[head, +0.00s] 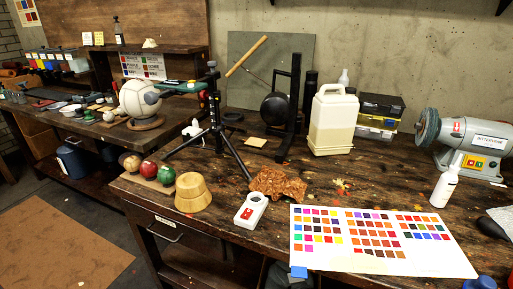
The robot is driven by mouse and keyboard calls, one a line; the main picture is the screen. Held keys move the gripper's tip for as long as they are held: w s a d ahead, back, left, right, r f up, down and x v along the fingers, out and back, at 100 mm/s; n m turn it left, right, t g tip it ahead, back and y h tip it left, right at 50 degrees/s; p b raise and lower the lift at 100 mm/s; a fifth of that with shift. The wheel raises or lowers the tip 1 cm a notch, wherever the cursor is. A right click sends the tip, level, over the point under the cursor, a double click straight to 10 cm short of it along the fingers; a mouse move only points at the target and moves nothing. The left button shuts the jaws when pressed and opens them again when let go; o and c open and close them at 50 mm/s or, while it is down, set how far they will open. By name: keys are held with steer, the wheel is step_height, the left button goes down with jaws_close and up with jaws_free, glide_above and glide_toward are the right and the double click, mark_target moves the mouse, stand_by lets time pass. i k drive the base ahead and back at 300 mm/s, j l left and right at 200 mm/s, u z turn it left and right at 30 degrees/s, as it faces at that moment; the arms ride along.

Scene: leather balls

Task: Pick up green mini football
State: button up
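A small green ball (166,175), which appears to be the green mini football, sits at the right end of a row of three small balls near the workbench's front left. A red ball (148,170) is just to its left. A brown and cream ball (131,162) is at the left end. They appear to rest on a low wooden holder whose details are too small to tell. I do not see my gripper in the head view.
A round wooden block (193,193) stands close right of the green ball. A black tripod (217,125) stands behind, its legs spread nearby. A white device (251,210), crumpled brown leather (278,185) and a colour chart (370,240) lie farther right. Open floor (60,240) is at left.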

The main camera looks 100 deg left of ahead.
mark_target(166, 175)
steer(key=u, duration=3.25)
